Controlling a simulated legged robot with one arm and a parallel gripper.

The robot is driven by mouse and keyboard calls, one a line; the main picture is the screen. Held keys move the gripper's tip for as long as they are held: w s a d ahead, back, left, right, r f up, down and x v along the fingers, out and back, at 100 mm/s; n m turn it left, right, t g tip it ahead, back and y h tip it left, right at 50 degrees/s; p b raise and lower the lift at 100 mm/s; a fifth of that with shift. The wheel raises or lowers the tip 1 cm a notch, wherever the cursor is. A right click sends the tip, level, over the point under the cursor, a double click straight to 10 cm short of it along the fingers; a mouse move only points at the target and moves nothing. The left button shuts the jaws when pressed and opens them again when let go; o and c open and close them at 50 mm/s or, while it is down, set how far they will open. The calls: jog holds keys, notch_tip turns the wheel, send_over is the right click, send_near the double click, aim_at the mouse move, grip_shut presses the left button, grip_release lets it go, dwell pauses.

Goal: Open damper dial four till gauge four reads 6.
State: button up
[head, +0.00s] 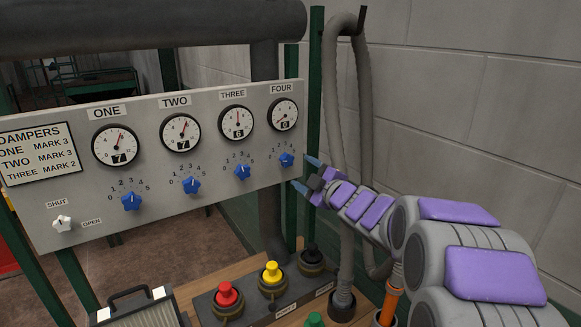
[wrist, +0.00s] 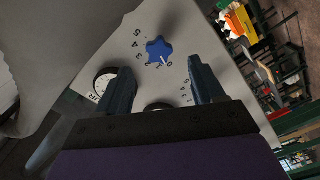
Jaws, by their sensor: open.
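Damper dial four (head: 286,159) is a blue star-shaped knob low on the right end of the grey panel (head: 150,185). In the wrist view the dial (wrist: 158,50) shows its white pointer turned towards 0. Gauge four (head: 283,115) is the round white gauge above it, and its window appears to read 0. My gripper (head: 306,174) is open and empty, just right of dial four and apart from it. In the wrist view my gripper (wrist: 160,70) has its two fingers spread, with the dial beyond and between their tips.
Dials one (head: 131,201), two (head: 191,185) and three (head: 242,171) sit left of dial four, under their own gauges. A white shut/open knob (head: 61,223) is at the lower left. A button box (head: 250,299) stands below. A grey hose (head: 337,110) hangs right of the panel.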

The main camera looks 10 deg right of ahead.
aim_at(289, 162)
jog(key=b+x, duration=0.1)
jog(key=x, duration=0.6)
jog(key=shift+w+a, duration=0.15)
jog(key=shift+w, duration=0.15)
jog(key=c, duration=1.1)
